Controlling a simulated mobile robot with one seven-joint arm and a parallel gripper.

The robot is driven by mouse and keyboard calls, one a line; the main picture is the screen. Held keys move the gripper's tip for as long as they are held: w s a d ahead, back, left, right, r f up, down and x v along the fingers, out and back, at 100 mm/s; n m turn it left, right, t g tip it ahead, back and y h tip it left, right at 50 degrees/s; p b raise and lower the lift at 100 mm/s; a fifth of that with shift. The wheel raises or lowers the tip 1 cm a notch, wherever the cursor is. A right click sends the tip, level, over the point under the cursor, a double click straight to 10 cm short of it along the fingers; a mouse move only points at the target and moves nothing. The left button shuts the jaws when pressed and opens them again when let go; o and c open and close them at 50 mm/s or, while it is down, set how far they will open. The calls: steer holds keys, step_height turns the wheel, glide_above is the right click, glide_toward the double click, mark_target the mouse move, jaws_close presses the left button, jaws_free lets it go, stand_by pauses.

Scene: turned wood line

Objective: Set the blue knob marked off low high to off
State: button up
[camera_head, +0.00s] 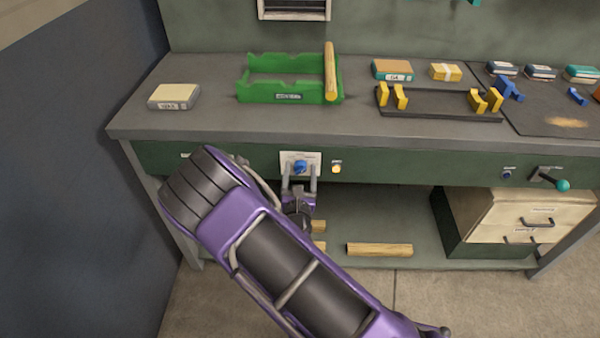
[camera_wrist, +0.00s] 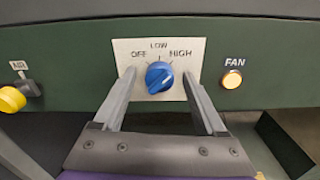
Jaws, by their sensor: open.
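The blue knob (camera_wrist: 159,77) sits on a pale plate (camera_wrist: 190,48) marked OFF at left, LOW at top and HIGH at right. Its raised ridge seems to slant toward the upper right, on the HIGH side; its exact setting is hard to tell. The knob also shows in the head view (camera_head: 300,167), on the green front of the bench. My gripper (camera_wrist: 159,80) is open, with one finger on each side of the knob and gaps between. Whether the fingertips reach past the knob's face is unclear.
A lit amber FAN lamp (camera_wrist: 232,79) is right of the plate. A yellow AIR knob (camera_wrist: 12,99) is at left. Above, the bench top (camera_head: 215,117) holds a green tray (camera_head: 288,97). A teal-ended lever (camera_head: 562,184) is far right.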

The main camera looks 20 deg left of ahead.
jaws_close()
stand_by(0.4)
steer(key=shift+n, duration=0.3)
steer(key=n+p, duration=0.2)
steer(key=n, duration=0.1)
steer(key=shift+r+p, duration=0.1)
steer(key=shift+p, duration=0.25)
steer(key=n+p, duration=0.2)
steer(key=n, duration=0.3)
steer(key=shift+a+n, duration=0.1)
steer(key=shift+n, duration=0.3)
steer(key=n+p, duration=0.2)
steer(key=n, duration=0.2)
steer(key=shift+f+n+p, duration=0.15)
steer(key=shift+n+p, duration=0.05)
steer(key=shift+n, duration=0.9)
steer(key=shift+f+n+p, duration=0.1)
steer(key=shift+n+p, duration=0.1)
steer(key=shift+n, duration=0.9)
